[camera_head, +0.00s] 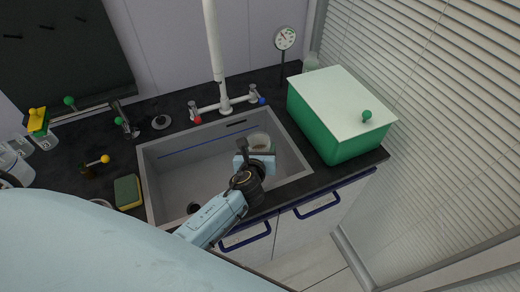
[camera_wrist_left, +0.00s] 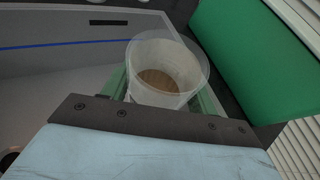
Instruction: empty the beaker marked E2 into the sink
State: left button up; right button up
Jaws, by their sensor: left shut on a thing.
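A clear beaker (camera_wrist_left: 168,60) with a brown layer at its bottom is held in my left gripper (camera_wrist_left: 165,95), upright or nearly so. In the head view the beaker (camera_head: 259,141) shows just beyond the gripper (camera_head: 257,158), over the right part of the grey sink (camera_head: 172,177). The gripper is shut on it, with green fingers on both sides in the wrist view. I cannot read a mark on the beaker, so I cannot tell whether it is E2. My right gripper is not in view.
A green box with a white lid (camera_head: 340,100) stands right of the sink. A white tap (camera_head: 224,103) rises behind it. A yellow-green sponge (camera_head: 128,191) lies at the left rim. Gas valves (camera_head: 126,121) and several glass vessels (camera_head: 18,148) are farther left.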

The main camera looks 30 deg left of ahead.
pick_arm(q)
jog(key=shift+a+f+n+t+h+b, duration=0.1)
jog(key=shift+f+n+t+h+b, duration=0.3)
jog(key=shift+f+n+h+b, duration=0.9)
jog(key=shift+r+n+t+b, duration=0.25)
jog(key=shift+n+t+b, duration=0.25)
jog(key=shift+n+b, duration=1.3)
jog(key=shift+s+a+r+n+t+h+b, duration=0.15)
jog(key=shift+r+n+t+h+b, duration=0.9)
jog(key=shift+b, duration=1.25)
jog(key=n, duration=0.1)
jog(key=a+r+n+t, duration=0.1)
jog(key=n, duration=0.2)
jog(key=shift+s+a+r+n, duration=0.2)
jog(key=shift+a+n, duration=0.05)
jog(key=shift+a, duration=0.15)
jog(key=shift+s+a+r+n+t+b, duration=0.2)
jog(key=shift+a+r+n+t, duration=0.25)
jog(key=shift+n, duration=0.5)
jog(key=shift+s+a+r+n+t+b, duration=0.2)
jog(key=shift+a+r+n+t, duration=0.15)
jog(key=shift+n, duration=0.6)
